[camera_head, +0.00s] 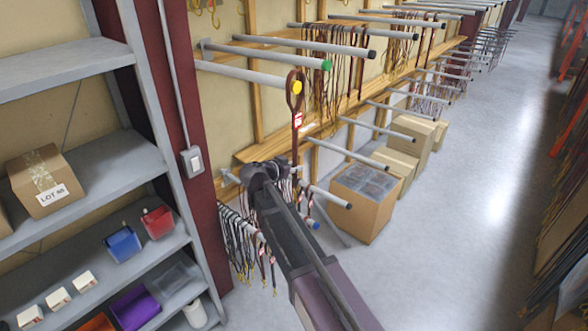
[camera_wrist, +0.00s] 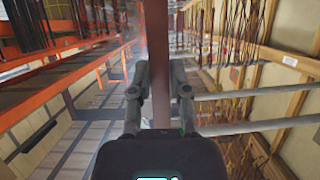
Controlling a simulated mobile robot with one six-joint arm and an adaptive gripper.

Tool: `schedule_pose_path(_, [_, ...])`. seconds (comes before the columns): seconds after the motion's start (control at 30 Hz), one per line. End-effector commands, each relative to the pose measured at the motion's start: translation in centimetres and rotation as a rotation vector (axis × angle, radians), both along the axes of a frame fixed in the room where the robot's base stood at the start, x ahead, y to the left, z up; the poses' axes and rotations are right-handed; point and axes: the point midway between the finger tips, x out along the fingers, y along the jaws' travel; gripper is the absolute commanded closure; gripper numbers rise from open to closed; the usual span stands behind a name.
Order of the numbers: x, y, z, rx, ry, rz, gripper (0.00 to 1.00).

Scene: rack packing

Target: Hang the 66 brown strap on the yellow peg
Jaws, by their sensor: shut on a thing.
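The brown strap (camera_head: 298,136) stands upright above my gripper (camera_head: 284,168), with a red and white tag partway up. Its top loop frames the yellow cap of the yellow peg (camera_head: 250,76). I cannot tell whether the loop is around the peg or just in front of its end. In the wrist view, the strap (camera_wrist: 158,50) runs up between the two fingers of my gripper (camera_wrist: 160,95), which is shut on it. The strap's number is too small to read.
A green-capped peg (camera_head: 280,54) is just above the yellow one, and a black-capped peg (camera_head: 310,45) holds several straps. Lower pegs (camera_head: 330,195) jut out near my gripper. Shelves (camera_head: 90,70) stand left, boxes (camera_head: 365,215) below. The aisle floor (camera_head: 470,190) is clear.

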Motion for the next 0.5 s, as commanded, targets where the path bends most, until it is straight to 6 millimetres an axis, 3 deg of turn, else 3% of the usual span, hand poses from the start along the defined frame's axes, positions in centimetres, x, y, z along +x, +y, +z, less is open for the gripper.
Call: schedule_pose_path(0.5, [1.4,1.8,-0.1,0.000,0.000,0.000,1.00])
